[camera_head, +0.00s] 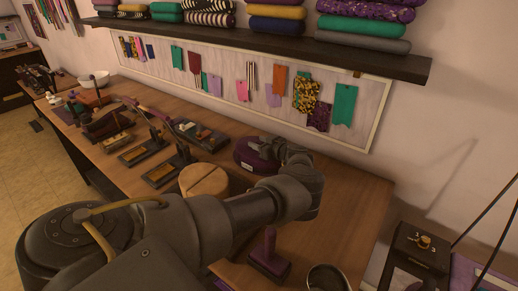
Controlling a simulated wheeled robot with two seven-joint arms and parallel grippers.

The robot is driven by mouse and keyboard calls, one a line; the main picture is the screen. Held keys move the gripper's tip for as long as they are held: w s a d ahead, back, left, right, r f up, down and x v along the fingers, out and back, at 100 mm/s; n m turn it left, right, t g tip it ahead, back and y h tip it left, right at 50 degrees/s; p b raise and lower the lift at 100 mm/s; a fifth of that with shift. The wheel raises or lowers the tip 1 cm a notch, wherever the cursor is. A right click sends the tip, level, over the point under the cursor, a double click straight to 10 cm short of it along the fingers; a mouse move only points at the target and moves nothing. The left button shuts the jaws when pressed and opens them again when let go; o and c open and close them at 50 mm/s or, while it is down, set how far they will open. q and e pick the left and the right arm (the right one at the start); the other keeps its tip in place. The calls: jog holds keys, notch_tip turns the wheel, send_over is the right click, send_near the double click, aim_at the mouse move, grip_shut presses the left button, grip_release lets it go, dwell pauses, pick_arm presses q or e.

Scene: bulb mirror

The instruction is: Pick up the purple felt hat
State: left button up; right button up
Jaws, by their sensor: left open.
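The purple felt hat (244,161) sits on the wooden table, near its back edge under the wall board. My left arm crosses the picture from the lower left, and my left gripper (263,149) is at the right side of the hat, over its top. The jaws are open. The wrist hides the right part of the hat, and I cannot tell whether the fingers touch it. My right gripper does not show.
A round wooden block (204,180) stands left of the hat. Several brushes and tools lie further left on the table (350,205). A purple-handled tool (268,252) is near the front. A shelf with folded fabric (362,25) hangs above.

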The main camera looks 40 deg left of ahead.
pick_arm(q)
jog(key=shift+d+r, duration=0.1)
jog(key=shift+d, duration=0.05)
jog(key=shift+c, duration=0.5)
grip_shut()
jog(key=shift+r, duration=0.1)
notch_tip(320, 180, up, 8)
jog(key=shift+r+b, duration=0.15)
jog(key=shift+b, duration=0.6)
jog(key=shift+r, duration=0.8)
